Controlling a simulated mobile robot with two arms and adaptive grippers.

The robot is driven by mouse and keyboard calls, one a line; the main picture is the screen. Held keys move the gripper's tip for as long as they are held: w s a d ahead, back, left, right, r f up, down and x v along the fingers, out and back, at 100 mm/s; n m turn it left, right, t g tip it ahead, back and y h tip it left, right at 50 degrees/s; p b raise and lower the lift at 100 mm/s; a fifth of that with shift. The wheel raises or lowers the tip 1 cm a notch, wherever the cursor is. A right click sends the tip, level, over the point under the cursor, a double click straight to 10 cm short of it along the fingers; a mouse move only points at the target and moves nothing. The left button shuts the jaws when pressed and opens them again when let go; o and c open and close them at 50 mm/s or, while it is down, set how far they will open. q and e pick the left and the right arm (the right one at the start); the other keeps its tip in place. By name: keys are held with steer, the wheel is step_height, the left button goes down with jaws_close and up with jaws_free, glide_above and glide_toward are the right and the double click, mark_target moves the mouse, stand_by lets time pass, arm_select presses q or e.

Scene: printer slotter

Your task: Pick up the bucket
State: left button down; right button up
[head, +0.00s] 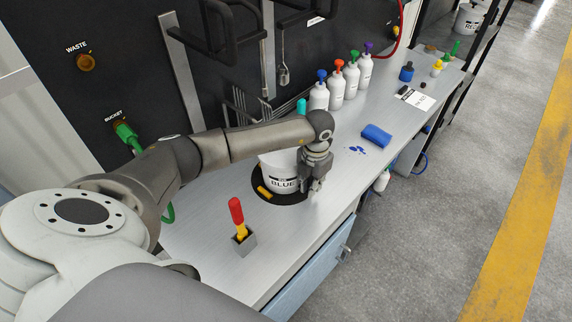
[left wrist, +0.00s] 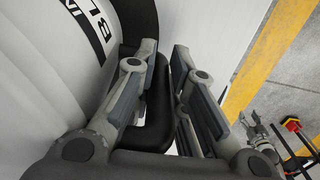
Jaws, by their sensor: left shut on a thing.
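The white bucket (head: 280,177) with a "BLUE" label sits on a dark round patch of the counter in the head view, partly covered by my left arm. My left gripper (head: 315,186) is at the bucket's right side, pointing down. In the left wrist view the bucket's white wall (left wrist: 45,75) and part of its lettering fill the left side. My left gripper (left wrist: 164,58) there has its fingers on both sides of the bucket's dark handle (left wrist: 155,115) and is shut on it.
A red-handled tool (head: 237,212) stands in a small grey holder on the counter, left of the bucket. Several white bottles with coloured caps (head: 336,88) stand behind. A blue cloth-like block (head: 376,135) and blue spots (head: 357,150) lie right. The counter's front edge is close.

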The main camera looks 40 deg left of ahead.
steer(key=shift+w, duration=0.25)
arm_select(q)
steer(key=shift+w+a+r, duration=0.1)
steer(key=shift+w+r, duration=0.05)
steer(key=shift+w, duration=0.05)
arm_select(e)
steer(key=shift+w, duration=0.15)
arm_select(q)
steer(key=shift+r, duration=0.15)
